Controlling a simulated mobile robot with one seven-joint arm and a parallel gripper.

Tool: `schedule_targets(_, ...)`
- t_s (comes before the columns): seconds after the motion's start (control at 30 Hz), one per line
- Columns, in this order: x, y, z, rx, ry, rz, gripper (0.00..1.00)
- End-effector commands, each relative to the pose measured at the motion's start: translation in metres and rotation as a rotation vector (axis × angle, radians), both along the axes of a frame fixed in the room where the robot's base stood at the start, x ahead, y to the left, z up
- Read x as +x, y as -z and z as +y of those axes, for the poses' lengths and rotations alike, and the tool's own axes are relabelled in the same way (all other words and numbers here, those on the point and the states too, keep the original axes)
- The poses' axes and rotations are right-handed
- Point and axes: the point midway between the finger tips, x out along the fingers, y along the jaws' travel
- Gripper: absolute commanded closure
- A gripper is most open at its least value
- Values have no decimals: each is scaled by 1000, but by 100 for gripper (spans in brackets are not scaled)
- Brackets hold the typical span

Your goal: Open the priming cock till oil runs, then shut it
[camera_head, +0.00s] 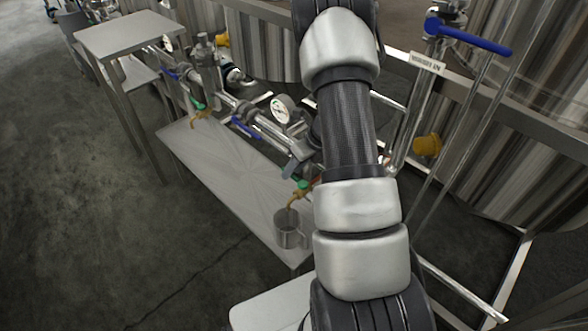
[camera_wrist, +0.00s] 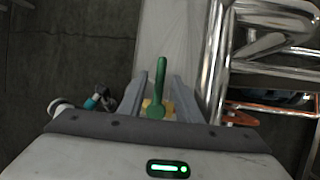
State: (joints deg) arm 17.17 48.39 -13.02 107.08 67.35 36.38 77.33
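The nearer priming cock (camera_head: 302,187) is a small brass tap with a green lever; its spout points down over a metal mug (camera_head: 288,232) on the bench. No oil stream can be made out. In the wrist view the green lever (camera_wrist: 160,80) stands between the two grey fingers of my gripper (camera_wrist: 159,92), with the brass body (camera_wrist: 157,107) just below. The fingers are apart, with a gap on each side of the lever. In the head view my gripper is mostly hidden behind my arm.
A second green-levered brass cock (camera_head: 199,110) sits farther back along the grey bench (camera_head: 215,165). A pressure gauge (camera_head: 283,108), blue-handled valves (camera_head: 244,128) and pipes run behind. Steel tanks (camera_head: 270,45) and a long blue lever (camera_head: 468,37) stand near my arm. Open floor lies left.

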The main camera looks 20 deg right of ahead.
Motion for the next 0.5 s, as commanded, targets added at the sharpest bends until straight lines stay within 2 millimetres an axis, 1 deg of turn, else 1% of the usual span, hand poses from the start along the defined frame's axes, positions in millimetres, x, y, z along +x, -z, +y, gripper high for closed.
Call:
schedule_targets(0.07, 0, 0, 0, 0, 0, 0, 69)
schedule_targets(0.2, 0, 0, 0, 0, 0, 0, 93)
schedule_targets(0.23, 0, 0, 0, 0, 0, 0, 98)
schedule_targets(0.27, 0, 0, 0, 0, 0, 0, 100)
schedule_targets(0.5, 0, -1, 0, 0, -1, 0, 100)
